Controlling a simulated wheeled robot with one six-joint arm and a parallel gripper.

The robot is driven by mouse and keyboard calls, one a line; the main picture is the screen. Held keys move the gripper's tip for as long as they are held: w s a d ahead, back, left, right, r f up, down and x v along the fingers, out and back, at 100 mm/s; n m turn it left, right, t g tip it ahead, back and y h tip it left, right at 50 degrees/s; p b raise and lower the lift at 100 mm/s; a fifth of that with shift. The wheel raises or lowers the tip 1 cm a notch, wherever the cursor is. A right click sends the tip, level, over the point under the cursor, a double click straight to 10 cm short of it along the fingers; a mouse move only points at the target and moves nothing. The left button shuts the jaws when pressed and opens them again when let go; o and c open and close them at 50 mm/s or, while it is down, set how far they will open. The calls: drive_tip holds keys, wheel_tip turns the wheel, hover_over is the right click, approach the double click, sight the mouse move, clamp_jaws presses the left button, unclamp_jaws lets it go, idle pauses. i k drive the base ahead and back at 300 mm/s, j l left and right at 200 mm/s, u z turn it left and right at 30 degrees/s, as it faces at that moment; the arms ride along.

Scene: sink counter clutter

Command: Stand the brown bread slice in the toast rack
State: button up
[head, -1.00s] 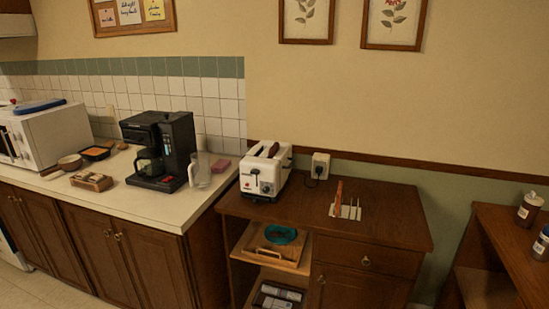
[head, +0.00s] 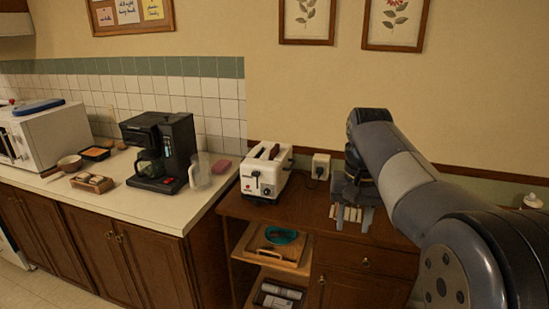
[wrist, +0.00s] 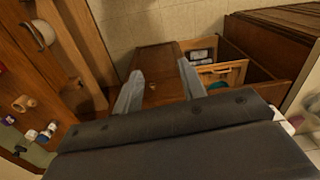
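The white toaster (head: 266,174) stands at the left of the brown cabinet top. A brown shape (head: 274,152) shows in its top slot and looks like a bread slice; it is too small to be sure. The pale toast rack (head: 349,214) is on the cabinet top to the right of the toaster, largely hidden by my gripper. My gripper (head: 353,225) points down in front of the rack in the head view. In the wrist view my gripper (wrist: 160,88) has its fingers apart, with nothing visible between them.
A wall socket with a plug (head: 320,166) is behind the cabinet top. Bare cabinet top (head: 300,212) lies between toaster and rack.

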sight(352, 214)
drive_tip(key=i+j, duration=0.4)
drive_tip(key=i, duration=0.25)
drive_tip(key=i+j+z, duration=0.1)
drive_tip(key=i+j, duration=0.3)
drive_tip(key=i, duration=0.25)
drive_tip(key=i+j+z, duration=0.1)
drive_tip(key=i+j, duration=0.35)
drive_tip(key=i, duration=0.15)
